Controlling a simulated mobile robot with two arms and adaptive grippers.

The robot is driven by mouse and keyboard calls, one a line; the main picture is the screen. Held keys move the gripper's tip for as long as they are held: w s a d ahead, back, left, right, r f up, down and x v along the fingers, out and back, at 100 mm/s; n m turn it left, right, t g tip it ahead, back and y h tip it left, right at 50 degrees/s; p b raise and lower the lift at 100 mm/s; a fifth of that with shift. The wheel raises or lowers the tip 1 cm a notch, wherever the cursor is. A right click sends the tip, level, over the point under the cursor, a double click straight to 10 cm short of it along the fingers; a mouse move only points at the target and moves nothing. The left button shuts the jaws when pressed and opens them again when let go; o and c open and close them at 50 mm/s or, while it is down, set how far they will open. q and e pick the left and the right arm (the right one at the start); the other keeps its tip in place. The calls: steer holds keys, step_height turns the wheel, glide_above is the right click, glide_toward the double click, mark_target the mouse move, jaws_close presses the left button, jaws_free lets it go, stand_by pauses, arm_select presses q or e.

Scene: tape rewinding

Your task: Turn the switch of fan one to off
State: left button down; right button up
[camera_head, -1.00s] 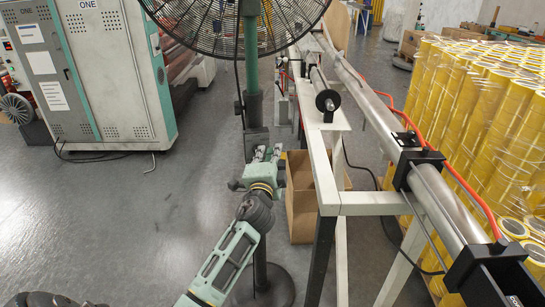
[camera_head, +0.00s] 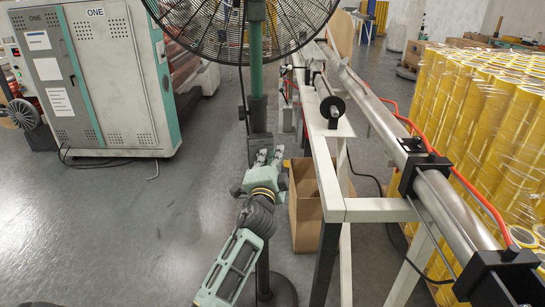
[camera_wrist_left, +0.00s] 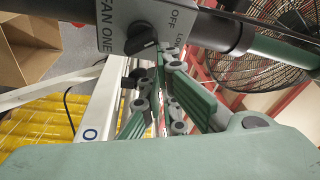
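Fan one (camera_head: 240,25) stands on a green and black pole, its wire cage at the top of the head view. Its grey switch box (camera_head: 256,146) is on the pole. In the left wrist view the box reads FAN ONE, OFF and LO and carries a black knob (camera_wrist_left: 142,40). I cannot tell exactly which mark the knob points to. My left gripper (camera_head: 269,156) is just in front of the box. In the wrist view its green fingers (camera_wrist_left: 156,80) are apart, with the tips close to the knob and nothing held between them. My right gripper is not in view.
A white frame with a metal roller (camera_head: 440,205) runs along the right. A cardboard box (camera_head: 306,205) sits beside the pole, and the fan's round base (camera_head: 284,292) is below. Stacked yellow tape rolls (camera_head: 480,130) are at right. A grey cabinet (camera_head: 95,85) stands left; the floor between is clear.

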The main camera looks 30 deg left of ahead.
arm_select(q)
steer(key=shift+s+a+f, duration=0.15)
steer(key=shift+a+f, duration=0.15)
steer(key=r+v, duration=0.1)
steer(key=v, duration=0.7)
steer(key=shift+d+f, duration=0.2)
steer(key=shift+f, duration=0.05)
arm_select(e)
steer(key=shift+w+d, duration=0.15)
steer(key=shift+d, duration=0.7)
